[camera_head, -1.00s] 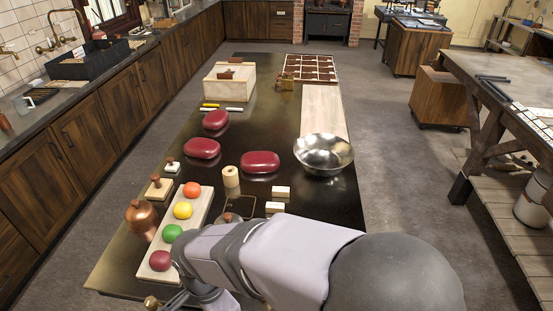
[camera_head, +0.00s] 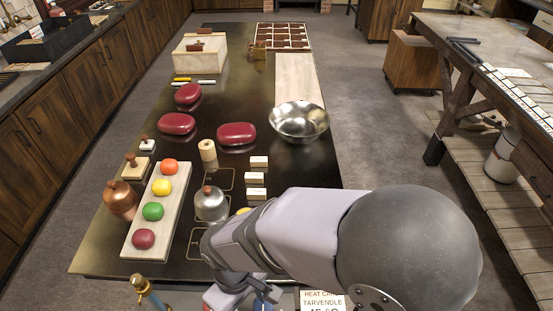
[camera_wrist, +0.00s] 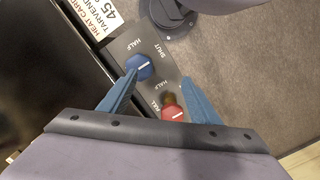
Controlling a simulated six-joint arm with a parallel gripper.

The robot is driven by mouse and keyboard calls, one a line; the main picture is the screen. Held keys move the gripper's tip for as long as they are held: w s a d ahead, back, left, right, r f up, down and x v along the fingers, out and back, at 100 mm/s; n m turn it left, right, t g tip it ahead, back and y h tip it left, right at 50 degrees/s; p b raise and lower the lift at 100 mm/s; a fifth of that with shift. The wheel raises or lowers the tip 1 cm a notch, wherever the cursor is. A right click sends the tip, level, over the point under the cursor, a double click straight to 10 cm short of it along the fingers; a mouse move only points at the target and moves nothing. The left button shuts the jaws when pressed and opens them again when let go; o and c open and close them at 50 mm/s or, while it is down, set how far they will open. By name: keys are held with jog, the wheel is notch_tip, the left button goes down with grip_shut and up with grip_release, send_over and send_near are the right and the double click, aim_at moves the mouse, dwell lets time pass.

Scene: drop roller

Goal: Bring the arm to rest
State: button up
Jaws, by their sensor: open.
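My gripper (camera_wrist: 157,90) is open and empty in the wrist view, its two blue fingers spread apart. Between and beyond the fingers are a blue knob (camera_wrist: 143,67) and a red knob (camera_wrist: 172,113) on a grey panel (camera_wrist: 122,47) marked HALF and SHUT. I cannot tell whether a finger touches a knob. In the head view my gripper (camera_head: 240,297) is low at the bottom edge, at the table's near side, and its fingers are mostly hidden by my arm.
The dark table (camera_head: 235,90) holds a board (camera_head: 133,233) with coloured balls, a silver dome (camera_head: 210,204), a copper pot (camera_head: 120,199), a steel bowl (camera_head: 299,121) and dark red pads (camera_head: 236,134). A wooden bench (camera_head: 480,130) stands right, across open floor.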

jog(key=w+d+r+m, duration=0.1)
jog(key=w+d+m, duration=0.1)
jog(key=d, duration=0.5)
jog(key=w+d+m, duration=0.1)
jog(key=d+m, duration=0.3)
jog(key=d, duration=0.3)
jog(key=w+d+r+m, duration=0.1)
jog(key=w+d+m, duration=0.1)
jog(key=d, duration=0.5)
jog(key=shift+w+d+r+m+t+y, duration=0.15)
jog(key=shift+w+r+m+t+y, duration=0.2)
jog(key=shift+m, duration=0.55)
